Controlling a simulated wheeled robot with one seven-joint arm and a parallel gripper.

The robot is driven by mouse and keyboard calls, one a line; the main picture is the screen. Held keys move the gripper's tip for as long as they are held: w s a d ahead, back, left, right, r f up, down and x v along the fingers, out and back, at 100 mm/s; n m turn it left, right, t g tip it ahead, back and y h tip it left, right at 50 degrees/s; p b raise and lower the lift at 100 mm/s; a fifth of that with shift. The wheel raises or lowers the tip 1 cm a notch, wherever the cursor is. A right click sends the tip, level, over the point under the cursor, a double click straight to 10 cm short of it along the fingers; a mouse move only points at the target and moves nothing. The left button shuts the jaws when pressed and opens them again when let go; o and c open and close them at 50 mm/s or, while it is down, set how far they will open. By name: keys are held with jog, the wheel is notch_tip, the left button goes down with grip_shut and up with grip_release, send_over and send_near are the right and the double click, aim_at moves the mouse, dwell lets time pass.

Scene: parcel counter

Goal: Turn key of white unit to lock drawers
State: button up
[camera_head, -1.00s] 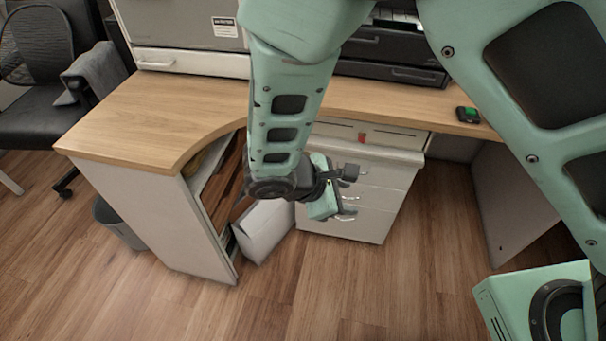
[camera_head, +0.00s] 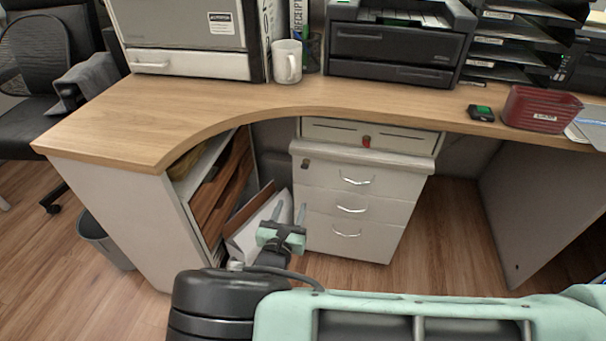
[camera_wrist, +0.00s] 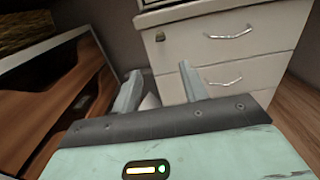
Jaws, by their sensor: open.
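The white drawer unit (camera_head: 348,225) stands under the desk, with three silver-handled drawers that look shut. My gripper (camera_head: 289,212) is open and empty, low before the unit's left side. In the wrist view, its fingers (camera_wrist: 160,72) point toward the unit, below the key and apart from it.
A desk drawer (camera_head: 335,133) with a red piece (camera_head: 366,142) sits just above the unit. The wooden desktop (camera_head: 130,120) overhangs it. Open shelving (camera_head: 220,190) and leaning white folders (camera_head: 255,235) are close on the left. Floor is free right of the unit.

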aim_at(305, 166)
jog(key=b+x, duration=0.2)
jog(key=x, duration=1.3)
jog(key=shift+s+f, duration=0.1)
grip_shut()
